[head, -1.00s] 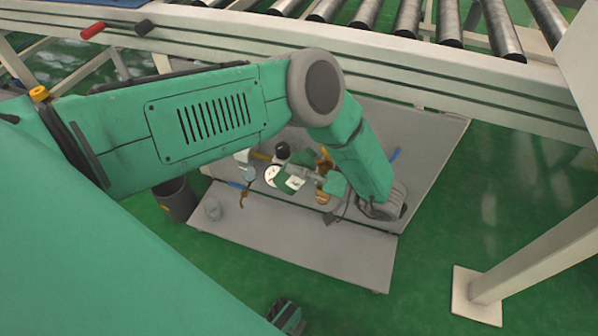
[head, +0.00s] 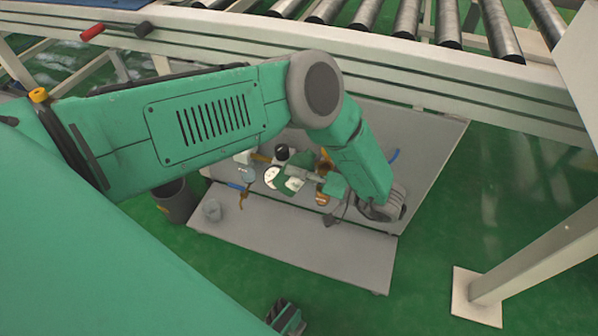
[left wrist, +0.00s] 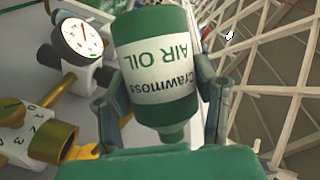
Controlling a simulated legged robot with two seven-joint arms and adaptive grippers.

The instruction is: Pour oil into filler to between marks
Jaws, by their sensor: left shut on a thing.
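My left gripper (head: 300,177) is shut on a green oil bottle (head: 293,184) with a white label, above the grey bench. The bottle's narrow green end (left wrist: 172,132) points toward the bottom of that view. A white round gauge (left wrist: 76,41) and a brass valve (left wrist: 50,138) with numbers lie left of the bottle. The gauge (head: 271,176) also shows in the head view. I cannot make out the filler, its marks or any oil flow.
A grey bench (head: 300,238) with a lower front shelf stands below the roller conveyor (head: 400,68). A clear cup (head: 212,209) stands at the shelf's left end. A dark bin (head: 175,200) is beside it.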

